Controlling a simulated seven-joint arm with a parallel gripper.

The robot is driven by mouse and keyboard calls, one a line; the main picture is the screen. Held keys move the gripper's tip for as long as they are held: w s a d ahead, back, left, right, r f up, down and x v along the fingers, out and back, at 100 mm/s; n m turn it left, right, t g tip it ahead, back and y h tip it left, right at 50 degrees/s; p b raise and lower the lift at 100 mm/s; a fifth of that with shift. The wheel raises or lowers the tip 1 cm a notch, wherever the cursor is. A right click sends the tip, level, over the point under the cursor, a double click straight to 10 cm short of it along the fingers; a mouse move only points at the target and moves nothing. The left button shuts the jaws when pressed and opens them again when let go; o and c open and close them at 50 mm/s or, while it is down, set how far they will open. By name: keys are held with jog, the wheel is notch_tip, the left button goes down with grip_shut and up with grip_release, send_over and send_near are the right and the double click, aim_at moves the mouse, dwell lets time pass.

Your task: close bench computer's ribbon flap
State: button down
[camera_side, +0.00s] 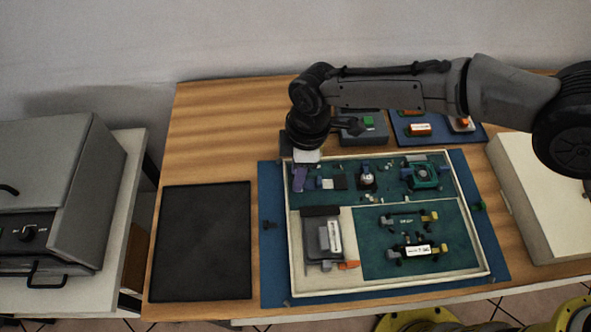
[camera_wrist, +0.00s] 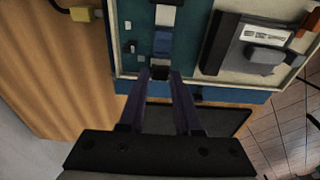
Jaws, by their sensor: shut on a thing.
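The bench computer (camera_side: 400,285) is a shallow cream-framed tray with teal boards on the table. My gripper (camera_side: 300,178) is at its upper left corner, fingers pointing down.
A black mat (camera_side: 202,240) lies left of the tray. A grey module (camera_side: 322,240) with an orange tab sits in the tray's lower left. A blue board (camera_side: 432,128) with small parts lies behind, and a cream box (camera_side: 535,190) stands at the right.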

aim_at(313, 185)
jog(key=shift+d+f+y, duration=0.1)
jog(key=shift+d+y, duration=0.35)
jog(key=shift+y, duration=0.7)
jog(key=shift+d+y, duration=0.45)
jog(key=shift+y, duration=0.7)
jog(key=shift+d+f+y, duration=0.2)
jog(key=shift+y, duration=0.55)
jog(key=shift+d+f+y, duration=0.15)
jog(key=shift+d+y, duration=0.1)
jog(key=shift+y, duration=0.55)
jog(key=shift+d+f+y, duration=0.2)
jog(key=shift+y, duration=0.85)
jog(key=c, duration=0.7)
grip_release()
jog(key=shift+f, duration=0.1)
jog(key=v, duration=1.4)
